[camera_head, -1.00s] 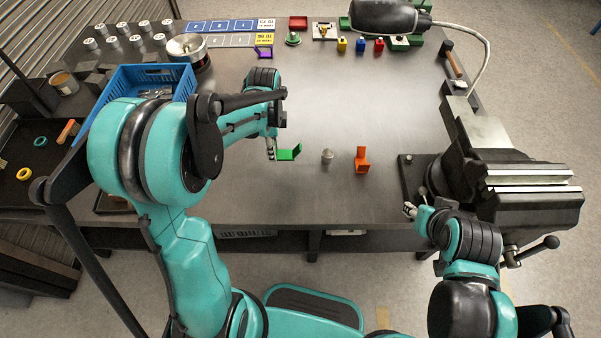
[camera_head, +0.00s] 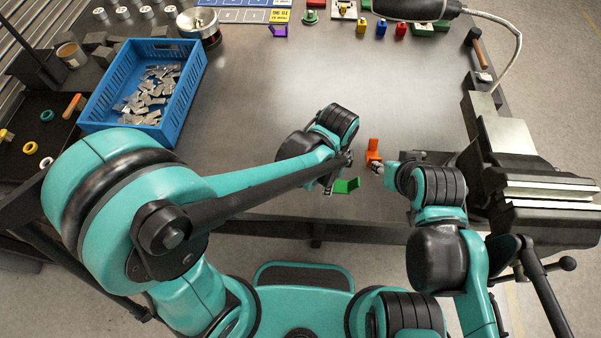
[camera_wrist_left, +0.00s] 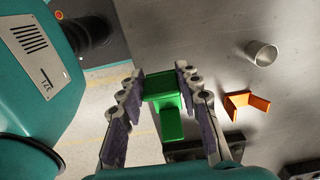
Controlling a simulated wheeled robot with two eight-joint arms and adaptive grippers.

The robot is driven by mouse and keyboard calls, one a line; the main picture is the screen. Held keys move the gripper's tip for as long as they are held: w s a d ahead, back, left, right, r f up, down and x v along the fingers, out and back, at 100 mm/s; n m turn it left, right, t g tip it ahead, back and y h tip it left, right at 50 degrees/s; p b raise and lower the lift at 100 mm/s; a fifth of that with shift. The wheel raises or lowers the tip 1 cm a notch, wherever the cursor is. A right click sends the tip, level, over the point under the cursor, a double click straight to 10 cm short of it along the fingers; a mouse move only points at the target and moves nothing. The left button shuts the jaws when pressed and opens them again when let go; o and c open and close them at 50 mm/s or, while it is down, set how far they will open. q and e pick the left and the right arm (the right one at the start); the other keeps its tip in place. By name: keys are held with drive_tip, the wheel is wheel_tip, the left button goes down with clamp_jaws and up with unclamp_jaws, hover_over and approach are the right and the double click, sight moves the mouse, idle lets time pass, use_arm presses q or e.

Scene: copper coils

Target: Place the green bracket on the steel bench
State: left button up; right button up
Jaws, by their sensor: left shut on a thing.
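The green bracket (camera_head: 346,186) is in my left gripper (camera_head: 327,188), near the front edge of the steel bench (camera_head: 250,90). In the left wrist view the green bracket (camera_wrist_left: 165,105) sits between the two fingers of my left gripper (camera_wrist_left: 160,85), which is shut on it. Floor and bench both show around it there; its height above the bench is unclear. My right gripper (camera_head: 377,167) is beside the orange bracket (camera_head: 373,150) near the front right; its fingers are too small to read.
In the left wrist view a grey metal cup (camera_wrist_left: 262,53) stands near the orange bracket (camera_wrist_left: 246,104). A blue crate (camera_head: 190,97) of metal parts is at the left and a vise (camera_head: 515,150) at the right. The bench middle is clear.

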use_arm(q)
drive_tip(key=w+a+f+b, duration=0.1)
drive_tip(key=a, duration=0.1)
drive_tip(key=w+a+f, duration=0.1)
drive_tip(key=a+f, duration=0.1)
drive_tip(key=a, duration=0.1)
drive_tip(key=w+a+f+b, duration=0.1)
drive_tip(key=w+a+f, duration=0.1)
drive_tip(key=shift+w+a+f+b, duration=0.1)
drive_tip(key=shift+a+f+b, duration=0.1)
drive_tip(key=shift+a+b, duration=0.15)
drive_tip(key=shift+f+b, duration=0.85)
drive_tip(key=shift+f, duration=1.1)
drive_tip(key=shift+f, duration=0.15)
drive_tip(key=o, duration=1.2)
